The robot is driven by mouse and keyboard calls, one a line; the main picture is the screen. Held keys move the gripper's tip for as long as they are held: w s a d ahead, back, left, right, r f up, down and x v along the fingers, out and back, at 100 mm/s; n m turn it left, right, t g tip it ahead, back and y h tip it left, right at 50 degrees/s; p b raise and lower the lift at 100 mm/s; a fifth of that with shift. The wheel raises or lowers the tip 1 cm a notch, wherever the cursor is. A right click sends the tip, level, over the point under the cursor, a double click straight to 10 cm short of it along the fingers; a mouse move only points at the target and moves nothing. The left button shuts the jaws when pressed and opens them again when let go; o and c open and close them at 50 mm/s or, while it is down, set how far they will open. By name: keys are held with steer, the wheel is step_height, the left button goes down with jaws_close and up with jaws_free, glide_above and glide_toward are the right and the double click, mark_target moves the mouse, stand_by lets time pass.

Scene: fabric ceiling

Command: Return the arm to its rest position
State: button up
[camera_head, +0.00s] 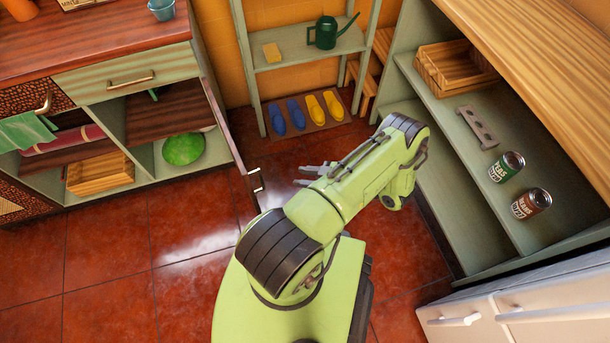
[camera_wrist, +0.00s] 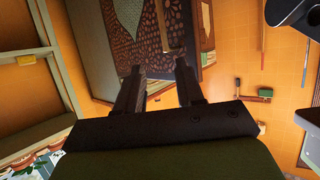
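My green arm (camera_head: 340,195) rises from my base over the floor and is bent at the elbow at the upper right. My gripper (camera_head: 308,174) shows as small grey fingers on the left side of the arm, in front of the floor between the cabinet and the shelves. In the wrist view its two dark fingers (camera_wrist: 157,75) stand apart with nothing between them, so it is open and empty. Part of the gripper is hidden behind my arm in the head view.
An open cabinet (camera_head: 122,82) stands at left, its door ajar. A shelf rack (camera_head: 305,49) with a green watering can (camera_head: 330,32) stands behind. Shelves at right hold a wooden crate (camera_head: 455,68), a green can (camera_head: 506,167) and a brown can (camera_head: 531,203). Floor at lower left is clear.

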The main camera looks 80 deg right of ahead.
stand_by(0.5)
steer(key=w+d+r+n+g+y+p, duration=0.1)
steer(key=w+r+n+g+y+p, duration=0.3)
steer(key=w+r, duration=1.1)
steer(key=w+a+r+g+p, duration=0.1)
steer(key=w+a+r+g, duration=0.2)
steer(key=a+r, duration=0.35)
steer(key=w+a+r+g+p, duration=0.1)
steer(key=w+a+r+g, duration=0.2)
steer(key=r, duration=0.7)
steer(key=a+r+m+h+p, duration=0.1)
steer(key=a+r+h+p, duration=0.15)
steer(key=a+r, duration=1)
steer(key=s+a+r+m+t+p, duration=0.2)
steer(key=s+a+r, duration=0.4)
steer(key=s+a, duration=0.2)
steer(key=shift+s+a+r+h+p, duration=0.15)
steer(key=shift+s+a+h+p, duration=0.2)
steer(key=shift+s, duration=0.2)
